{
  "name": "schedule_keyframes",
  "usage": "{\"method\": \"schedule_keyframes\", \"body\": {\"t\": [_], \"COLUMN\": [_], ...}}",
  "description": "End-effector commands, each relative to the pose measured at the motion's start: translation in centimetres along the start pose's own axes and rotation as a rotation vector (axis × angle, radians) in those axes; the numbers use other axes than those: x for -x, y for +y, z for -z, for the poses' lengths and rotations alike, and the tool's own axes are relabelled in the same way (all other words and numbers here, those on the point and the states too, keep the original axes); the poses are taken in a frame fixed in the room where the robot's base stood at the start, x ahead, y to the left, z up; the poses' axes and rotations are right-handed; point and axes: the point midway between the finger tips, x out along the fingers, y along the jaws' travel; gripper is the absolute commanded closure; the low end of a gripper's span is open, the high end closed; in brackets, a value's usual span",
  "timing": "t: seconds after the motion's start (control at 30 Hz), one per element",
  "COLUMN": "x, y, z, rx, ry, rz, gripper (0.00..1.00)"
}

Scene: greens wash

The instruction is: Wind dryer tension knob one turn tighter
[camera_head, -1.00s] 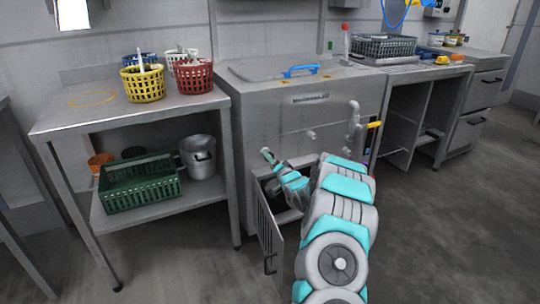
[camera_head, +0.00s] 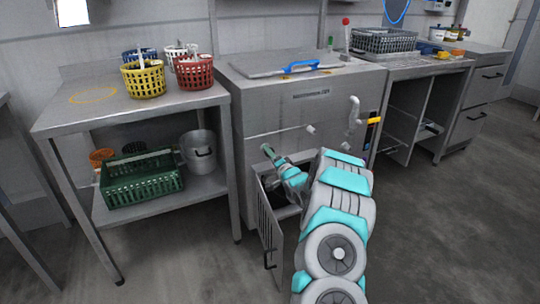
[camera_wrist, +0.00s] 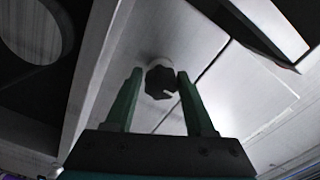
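A dark lobed knob (camera_wrist: 161,81) with a light mark on its face shows in the wrist view, set on a pale round base on a grey metal surface. My gripper (camera_wrist: 160,84) is open, its two green fingers pointing at the knob, one on each side. I see a narrow gap at the left finger; the right fingertip is very near the knob, and I cannot tell if it touches. In the head view my gripper (camera_head: 267,150) is at the front of the steel wash machine (camera_head: 262,112), above its open lower compartment. The knob is hidden there.
The compartment's slatted door (camera_head: 269,226) hangs open left of my arm. A pipe (camera_head: 353,117) and a yellow-handled valve (camera_head: 374,121) stick out at right. A steel table (camera_head: 60,118) with baskets stands at left. Floor at right is clear.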

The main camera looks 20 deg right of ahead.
Motion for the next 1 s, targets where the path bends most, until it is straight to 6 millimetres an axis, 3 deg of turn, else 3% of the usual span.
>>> {"method": "schedule_keyframes", "body": {"t": [0.03,0.2,0.57,1.0], "x": [0.0,0.0,0.5,6.2], "y": [0.0,-0.1,-0.1,0.0], "z": [0.0,0.0,0.1,0.1], "rx": [0.0,0.001,0.001,0.0], "ry": [0.0,0.0,0.002,0.002], "rz": [0.0,0.001,0.001,0.001], "gripper": [0.39,0.2,0.2,0.2]}}
